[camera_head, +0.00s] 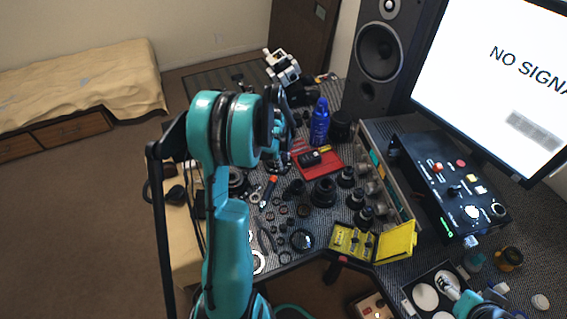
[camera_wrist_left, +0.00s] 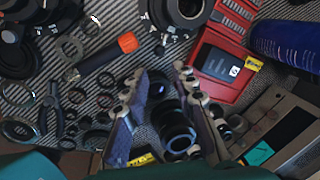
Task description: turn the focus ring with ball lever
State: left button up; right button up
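My left gripper (camera_head: 280,152) is over the back left of the workbench in the head view, partly hidden by its own arm. In the left wrist view its fingers (camera_wrist_left: 160,92) are apart and point into the scene. A black lens barrel (camera_wrist_left: 174,124) shows between and beyond them; I cannot tell whether they touch it. A larger black lens part (camera_wrist_left: 186,10) is at the top edge of that view. I cannot make out a ball lever on any ring. My right gripper (camera_head: 449,286) is at the lower right by a black tray; its fingers are too small to read.
A red case (camera_wrist_left: 222,62) lies close to the left gripper, with a blue bottle (camera_head: 320,124) beyond. An orange-tipped tool (camera_wrist_left: 127,43), loose rings and several lens parts crowd the mat. A yellow case (camera_head: 397,243) lies open; a speaker (camera_head: 379,50) stands behind.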

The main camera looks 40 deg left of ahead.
aim_at(284, 171)
pick_arm(q)
jog(key=f+b, duration=0.1)
jog(key=f, duration=0.1)
jog(key=w+f, duration=0.1)
jog(key=f, duration=0.2)
jog(key=f+b, duration=0.1)
jog(key=f, duration=0.2)
jog(key=shift+w+a+f+b, duration=0.1)
jog(key=shift+w+a+b, duration=0.2)
jog(key=shift+a+b, duration=0.05)
grip_shut()
